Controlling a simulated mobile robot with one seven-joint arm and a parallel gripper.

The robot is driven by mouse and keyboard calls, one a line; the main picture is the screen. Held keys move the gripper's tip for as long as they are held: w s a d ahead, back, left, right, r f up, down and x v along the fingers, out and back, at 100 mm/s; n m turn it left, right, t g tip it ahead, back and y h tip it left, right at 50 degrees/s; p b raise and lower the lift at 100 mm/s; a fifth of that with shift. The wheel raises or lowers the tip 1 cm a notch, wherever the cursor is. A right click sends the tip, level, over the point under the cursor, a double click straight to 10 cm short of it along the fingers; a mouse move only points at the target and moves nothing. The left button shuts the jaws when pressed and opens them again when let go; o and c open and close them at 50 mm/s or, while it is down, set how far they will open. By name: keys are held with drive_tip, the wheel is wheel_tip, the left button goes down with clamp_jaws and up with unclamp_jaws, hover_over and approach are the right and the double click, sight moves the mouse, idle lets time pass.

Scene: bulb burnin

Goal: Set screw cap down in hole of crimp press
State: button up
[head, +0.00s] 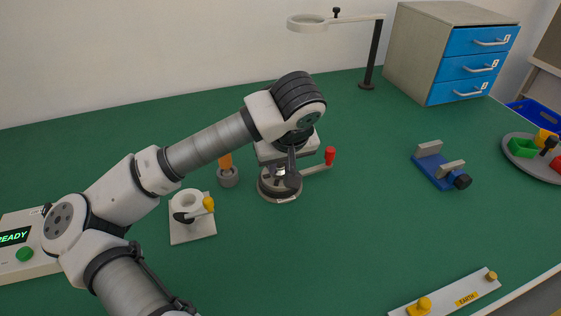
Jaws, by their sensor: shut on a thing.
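The crimp press (268,192) stands near the middle of the table. It has a round grey metal base, a pale body behind my wrist, and a lever with a red knob (330,155) reaching right. My gripper (288,183) points down over the round base, its dark fingers shut on the screw cap. The cap is too small and too covered by the fingers to make out. The hole of the press is hidden behind the gripper, so I cannot tell whether the cap touches it.
Left of the press are a grey holder with an orange-handled tool (226,168) and a white fixture (193,232) with a yellow knob. A blue vise (440,170) stands right. An earth bar (452,297) lies in front. The green table between is clear.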

drive_tip(key=shift+f+b, duration=0.5)
drive_tip(key=shift+b, duration=0.1)
idle(0.4)
drive_tip(key=shift+r, duration=0.25)
idle(0.7)
drive_tip(key=shift+f+b, duration=0.25)
drive_tip(key=shift+b, duration=0.8)
idle(0.4)
drive_tip(key=shift+r, duration=0.25)
idle(0.6)
drive_tip(key=shift+f+b, duration=0.2)
drive_tip(key=shift+b, duration=0.6)
idle(0.8)
drive_tip(key=shift+r+b, duration=0.15)
drive_tip(key=shift+b, duration=0.25)
idle(0.6)
drive_tip(key=o, duration=1)
